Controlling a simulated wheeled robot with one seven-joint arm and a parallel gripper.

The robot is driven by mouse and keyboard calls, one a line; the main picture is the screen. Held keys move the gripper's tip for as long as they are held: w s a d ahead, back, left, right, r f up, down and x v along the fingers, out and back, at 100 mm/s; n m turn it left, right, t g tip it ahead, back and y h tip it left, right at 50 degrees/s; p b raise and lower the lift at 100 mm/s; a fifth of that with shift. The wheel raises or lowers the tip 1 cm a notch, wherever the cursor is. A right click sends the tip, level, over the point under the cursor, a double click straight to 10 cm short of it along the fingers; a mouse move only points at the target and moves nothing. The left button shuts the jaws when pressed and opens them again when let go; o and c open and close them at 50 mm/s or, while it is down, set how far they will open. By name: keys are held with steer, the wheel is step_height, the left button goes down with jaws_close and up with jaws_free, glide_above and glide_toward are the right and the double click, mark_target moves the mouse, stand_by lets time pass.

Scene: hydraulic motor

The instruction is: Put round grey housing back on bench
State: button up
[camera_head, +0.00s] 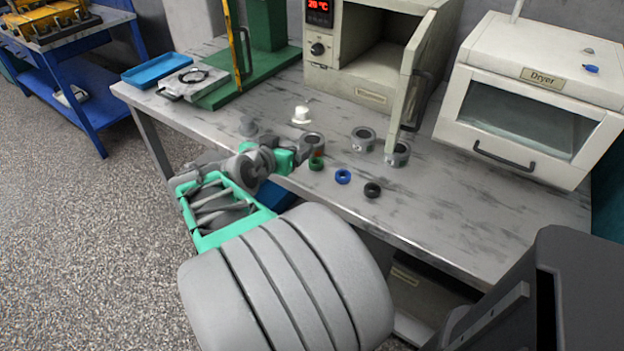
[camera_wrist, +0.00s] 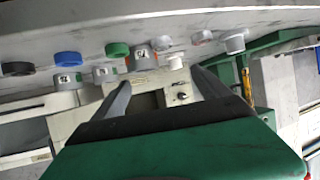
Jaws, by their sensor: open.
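Several round grey housings stand on the bench (camera_head: 450,215). One housing (camera_head: 313,140) is right by the tip of my gripper (camera_head: 304,153), which is at the front edge of the bench. Two more, a middle housing (camera_head: 362,138) and a right housing (camera_head: 397,155), stand near the oven door. In the wrist view, which is upside down, my gripper (camera_wrist: 160,77) has its two fingers apart with nothing clamped between them. A grey housing (camera_wrist: 142,58) shows just beyond the fingertips, toward the left finger. Whether a finger touches it I cannot tell.
Green (camera_head: 317,163), blue (camera_head: 343,176) and black (camera_head: 372,190) rings lie along the front. A white part (camera_head: 301,115) and a grey round part (camera_head: 248,127) stand behind my gripper. The open oven door (camera_head: 412,85) and the dryer (camera_head: 530,110) bound the right side.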

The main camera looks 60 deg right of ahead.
mark_target(312, 140)
steer(key=shift+m+g+h, duration=0.5)
steer(key=shift+g, duration=0.1)
steer(key=s+d+f, duration=0.2)
steer(key=s, duration=0.1)
steer(key=shift+d+b, duration=0.25)
steer(key=shift+b, duration=0.15)
steer(key=x, duration=0.7)
steer(key=shift+w+d+r, duration=0.1)
steer(key=shift+d, duration=0.1)
steer(key=shift+c, duration=0.4)
steer(key=shift+r, duration=0.1)
jaws_close()
